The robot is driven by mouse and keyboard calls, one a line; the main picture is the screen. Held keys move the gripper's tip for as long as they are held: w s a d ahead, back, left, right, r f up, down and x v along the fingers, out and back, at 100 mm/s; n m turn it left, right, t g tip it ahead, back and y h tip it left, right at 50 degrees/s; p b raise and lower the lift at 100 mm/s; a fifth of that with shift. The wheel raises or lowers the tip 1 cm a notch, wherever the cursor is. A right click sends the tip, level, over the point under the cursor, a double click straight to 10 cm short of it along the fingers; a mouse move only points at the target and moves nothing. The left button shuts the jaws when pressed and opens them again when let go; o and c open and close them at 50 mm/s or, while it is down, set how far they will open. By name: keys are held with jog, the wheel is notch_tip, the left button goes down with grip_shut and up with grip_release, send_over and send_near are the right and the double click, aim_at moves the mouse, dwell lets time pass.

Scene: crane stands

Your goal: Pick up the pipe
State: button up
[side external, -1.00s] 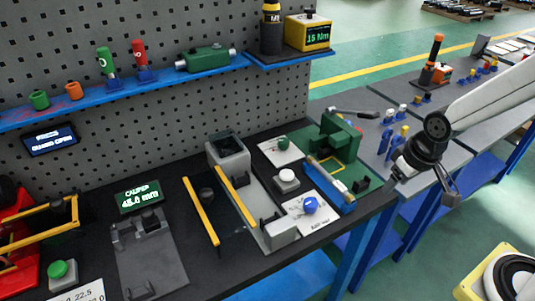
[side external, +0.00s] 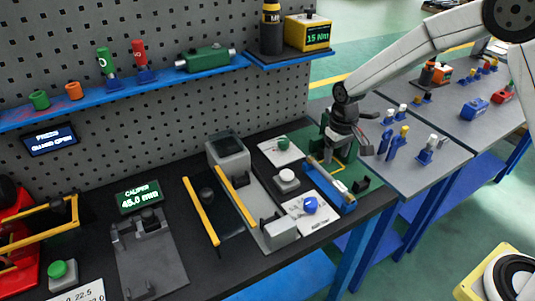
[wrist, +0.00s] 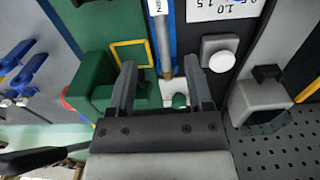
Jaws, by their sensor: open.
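The pipe (wrist: 163,38) is a slim grey rod lying along a blue holder (side external: 325,190) at the right end of the black bench. In the side view the pipe (side external: 329,176) shows along the holder, with its far end partly hidden by my gripper. My gripper (side external: 340,164) points down over the far end of the holder, beside the green machine. In the wrist view my gripper (wrist: 160,66) is open, with one finger on each side of the pipe's line. Nothing is held. I cannot tell how high the fingertips are above the pipe.
The green machine (wrist: 92,80) stands close to one finger. A white button box (side external: 287,179) and a blue button (side external: 310,205) are on the other side. A grey side table (side external: 420,165) with blue clamps lies to the right. The pegboard (side external: 150,100) rises behind.

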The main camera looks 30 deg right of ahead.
aim_at(330, 176)
jog(key=shift+w+f, duration=0.2)
jog(key=shift+w, duration=0.1)
jog(key=shift+f, duration=0.1)
jog(key=shift+f, duration=1.2)
jog(key=shift+f, duration=0.1)
jog(key=shift+a+f, duration=0.1)
jog(key=shift+f, duration=2.35)
grip_shut()
